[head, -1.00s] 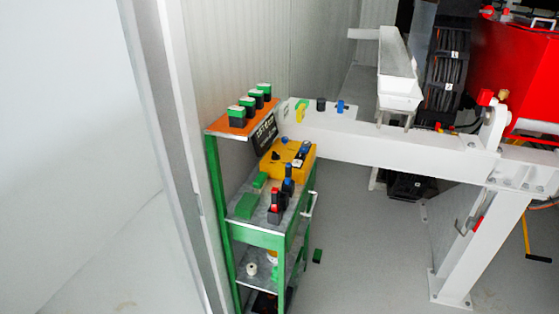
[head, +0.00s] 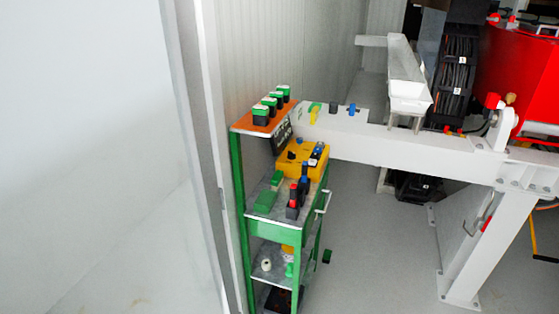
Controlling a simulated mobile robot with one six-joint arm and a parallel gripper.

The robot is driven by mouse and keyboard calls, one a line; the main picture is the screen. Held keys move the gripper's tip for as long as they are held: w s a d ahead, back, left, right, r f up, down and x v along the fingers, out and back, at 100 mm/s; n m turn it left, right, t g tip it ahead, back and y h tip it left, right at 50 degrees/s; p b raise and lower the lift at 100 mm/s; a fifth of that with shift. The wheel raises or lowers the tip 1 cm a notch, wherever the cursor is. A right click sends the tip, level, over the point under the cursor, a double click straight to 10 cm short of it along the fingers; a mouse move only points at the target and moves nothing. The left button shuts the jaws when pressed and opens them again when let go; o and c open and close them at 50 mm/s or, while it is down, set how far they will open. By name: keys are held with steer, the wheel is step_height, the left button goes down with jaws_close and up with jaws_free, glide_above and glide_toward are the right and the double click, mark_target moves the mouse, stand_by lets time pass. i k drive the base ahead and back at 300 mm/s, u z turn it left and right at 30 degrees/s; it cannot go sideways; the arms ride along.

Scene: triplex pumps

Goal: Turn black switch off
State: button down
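A yellow box (head: 309,168) sits on the green cart, with a small black knob (head: 291,156) on its left part and blue and black parts on its right. A second small black knob-like part (head: 333,107) stands on the white beam, between a yellow-green part and a blue part. I cannot tell which of these is the black switch, or its position. My gripper is not in view.
The green cart (head: 272,236) stands against the ribbed wall, with several green-topped blocks on its orange top. A door frame (head: 201,130) is close at left. A white beam (head: 420,148) on legs runs right beside a red machine (head: 518,70). Grey floor lies below the beam.

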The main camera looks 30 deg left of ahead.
mark_target(291, 156)
steer(key=u, duration=1.1)
steer(key=k, duration=0.9)
steer(key=i, duration=0.65)
steer(key=u, duration=0.05)
